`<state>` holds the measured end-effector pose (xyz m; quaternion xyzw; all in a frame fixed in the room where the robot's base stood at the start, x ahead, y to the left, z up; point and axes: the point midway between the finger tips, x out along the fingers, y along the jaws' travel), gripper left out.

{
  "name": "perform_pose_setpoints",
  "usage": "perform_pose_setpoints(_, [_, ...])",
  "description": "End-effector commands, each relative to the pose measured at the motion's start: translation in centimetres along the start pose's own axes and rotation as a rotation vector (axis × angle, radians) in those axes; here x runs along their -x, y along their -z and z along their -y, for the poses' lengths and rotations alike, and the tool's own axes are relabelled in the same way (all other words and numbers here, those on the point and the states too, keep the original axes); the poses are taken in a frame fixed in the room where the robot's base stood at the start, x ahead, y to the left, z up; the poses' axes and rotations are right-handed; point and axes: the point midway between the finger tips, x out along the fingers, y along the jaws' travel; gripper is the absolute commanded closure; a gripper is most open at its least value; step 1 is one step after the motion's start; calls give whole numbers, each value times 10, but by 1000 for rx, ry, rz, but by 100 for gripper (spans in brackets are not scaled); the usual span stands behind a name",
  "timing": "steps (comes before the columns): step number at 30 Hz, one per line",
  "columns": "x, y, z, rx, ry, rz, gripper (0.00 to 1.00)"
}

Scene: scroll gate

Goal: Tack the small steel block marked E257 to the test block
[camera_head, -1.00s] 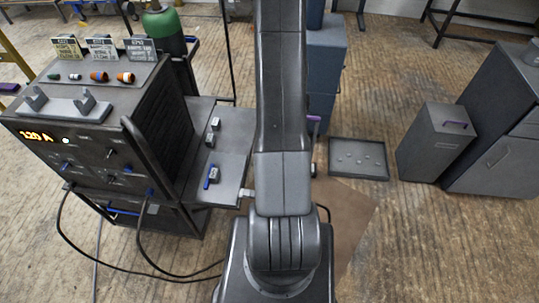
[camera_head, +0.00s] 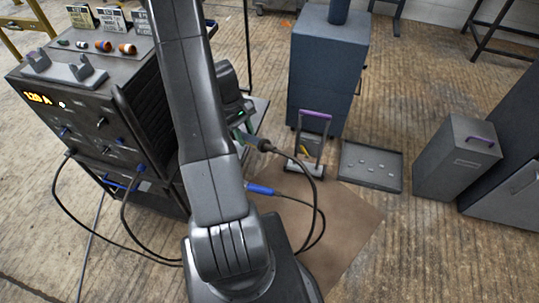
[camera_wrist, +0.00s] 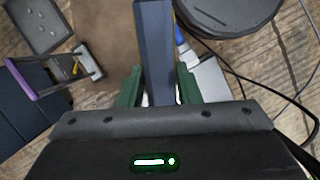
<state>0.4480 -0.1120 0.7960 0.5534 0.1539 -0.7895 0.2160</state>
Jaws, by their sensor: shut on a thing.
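My gripper (camera_wrist: 160,98) has green fingers shut on a dark blue-grey bar (camera_wrist: 154,45), which runs up out of the wrist view. In the head view my gripper (camera_head: 240,134) is past the cart's right side, partly hidden by my arm. A dark handle (camera_head: 263,145) with a black cable sticks out beside the fingers; I cannot tell whether it is the held bar. A pale block-like thing (camera_wrist: 210,80) lies behind the right finger in the wrist view. No mark E257 is readable, and I cannot pick out the small steel block or test block. My arm hides most of the cart's shelf.
The welding machine (camera_head: 98,110) stands at left. A blue-handled thing (camera_head: 262,189) lies over the brown mat (camera_head: 345,215). A purple-handled frame (camera_head: 308,140) stands before a blue cabinet (camera_head: 325,75). A shallow tray (camera_head: 371,167) and a grey box (camera_head: 452,158) are at right. Cables loop near my arm.

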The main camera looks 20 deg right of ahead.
Motion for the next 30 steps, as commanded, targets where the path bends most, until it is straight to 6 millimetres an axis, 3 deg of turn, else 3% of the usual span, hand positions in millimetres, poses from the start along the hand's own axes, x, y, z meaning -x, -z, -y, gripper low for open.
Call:
perform_pose_setpoints(1, [-22, -13, -6, 71, -27, 53, 97])
perform_pose_setpoints(3, [-32, -31, -14, 166, -70, 120, 97])
perform_pose_setpoints(7, [-46, -57, -24, 288, -138, 210, 97])
perform_pose_setpoints(13, [-53, -75, -32, 373, -199, 275, 97])
perform_pose_setpoints(19, [-55, -73, -31, 392, -213, 288, 97])
perform_pose_setpoints(30, [-67, -38, -18, 390, -213, 286, 97])
